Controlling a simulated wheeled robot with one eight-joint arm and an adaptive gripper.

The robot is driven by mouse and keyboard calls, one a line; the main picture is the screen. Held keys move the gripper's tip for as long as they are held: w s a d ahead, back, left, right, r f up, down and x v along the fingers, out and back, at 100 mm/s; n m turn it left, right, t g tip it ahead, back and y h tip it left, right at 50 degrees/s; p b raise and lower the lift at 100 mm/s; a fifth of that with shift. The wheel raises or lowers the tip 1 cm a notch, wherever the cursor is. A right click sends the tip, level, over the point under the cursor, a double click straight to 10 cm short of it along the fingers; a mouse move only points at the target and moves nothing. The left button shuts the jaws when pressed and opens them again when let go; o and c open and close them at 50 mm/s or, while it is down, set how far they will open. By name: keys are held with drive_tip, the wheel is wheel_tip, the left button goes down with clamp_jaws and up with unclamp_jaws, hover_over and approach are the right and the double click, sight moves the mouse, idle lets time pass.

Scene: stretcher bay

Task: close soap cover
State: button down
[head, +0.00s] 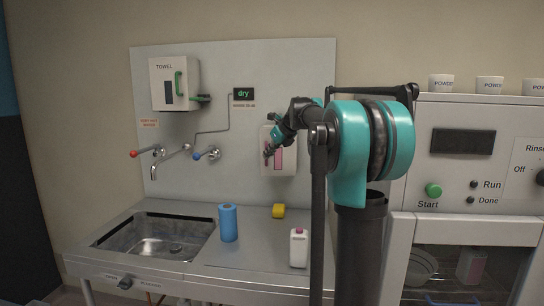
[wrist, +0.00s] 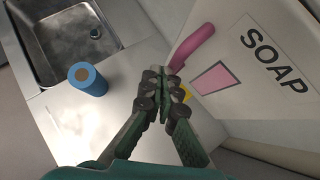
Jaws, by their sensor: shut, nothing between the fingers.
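The white soap dispenser (head: 289,163) hangs on the wall panel, partly hidden behind my arm. In the wrist view its white front (wrist: 237,50) carries the word SOAP, a pink window (wrist: 212,79) and a pink handle (wrist: 192,46). My gripper (wrist: 160,76) is shut and empty, with its fingertips close to the lower end of the pink handle. I cannot tell whether they touch it. In the head view my gripper (head: 268,151) is at the dispenser's left side. I cannot tell how far the cover stands open.
A towel box (head: 175,84) and taps (head: 208,154) are on the wall to the left. Below are a sink (head: 158,238), a blue roll (head: 228,223), a yellow sponge (head: 278,211) and a white bottle (head: 299,248). A washer machine (head: 462,180) stands at right.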

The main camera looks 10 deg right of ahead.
drive_tip(key=shift+w+a+m+t+h, duration=0.15)
drive_tip(key=shift+w+a+m+h, duration=0.15)
drive_tip(key=shift+w, duration=0.4)
drive_tip(key=shift+w+a+m+t+h, duration=0.15)
drive_tip(key=shift+w+m+h, duration=0.2)
drive_tip(key=shift+w, duration=0.3)
drive_tip(key=shift+s, duration=0.1)
